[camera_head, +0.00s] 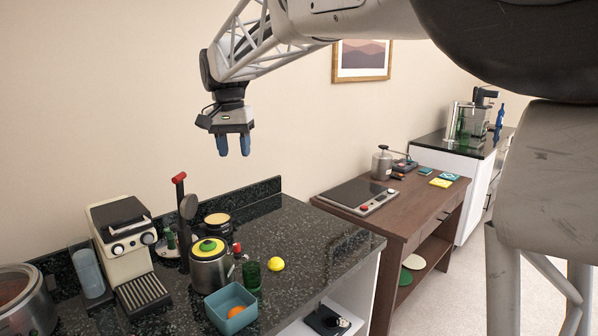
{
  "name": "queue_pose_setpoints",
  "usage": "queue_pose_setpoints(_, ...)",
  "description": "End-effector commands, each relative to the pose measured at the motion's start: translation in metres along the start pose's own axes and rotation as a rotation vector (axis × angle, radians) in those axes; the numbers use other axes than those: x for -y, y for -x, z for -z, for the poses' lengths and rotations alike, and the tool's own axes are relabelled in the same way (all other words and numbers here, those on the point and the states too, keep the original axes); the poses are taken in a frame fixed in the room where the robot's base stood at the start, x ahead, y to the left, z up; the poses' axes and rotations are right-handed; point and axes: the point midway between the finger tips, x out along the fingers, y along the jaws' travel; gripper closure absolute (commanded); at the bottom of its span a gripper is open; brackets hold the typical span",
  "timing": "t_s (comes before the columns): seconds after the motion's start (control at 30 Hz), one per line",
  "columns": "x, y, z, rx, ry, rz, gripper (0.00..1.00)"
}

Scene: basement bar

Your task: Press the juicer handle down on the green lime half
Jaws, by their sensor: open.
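The juicer (182,215) stands on the dark counter at the left, between the coffee machine and a metal pot. Its lever handle (178,178) is raised and has a red grip. I cannot tell for sure which green item is the lime half; a small green shape (170,239) shows beside the juicer's post, partly hidden. My gripper (234,147) hangs in the air above and right of the juicer, its two blue fingers pointing down. It is open, empty and apart from the handle.
The metal pot (209,270) has a yellow-and-green top. A teal bowl (226,300) holds an orange item. A green cup (251,275) and yellow fruit (276,264) are near it. The coffee machine (125,240) is at left. The counter's right part (310,232) is clear.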

Motion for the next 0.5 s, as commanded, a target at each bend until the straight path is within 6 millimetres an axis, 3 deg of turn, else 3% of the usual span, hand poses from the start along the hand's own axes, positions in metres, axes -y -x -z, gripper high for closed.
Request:
queue_pose_setpoints(0.1,-0.037,-0.004,-0.013,-0.009,0.005,0.010,0.54)
queue_pose_setpoints(0.5,-0.145,-0.027,-0.067,-0.045,0.030,0.039,0.54)
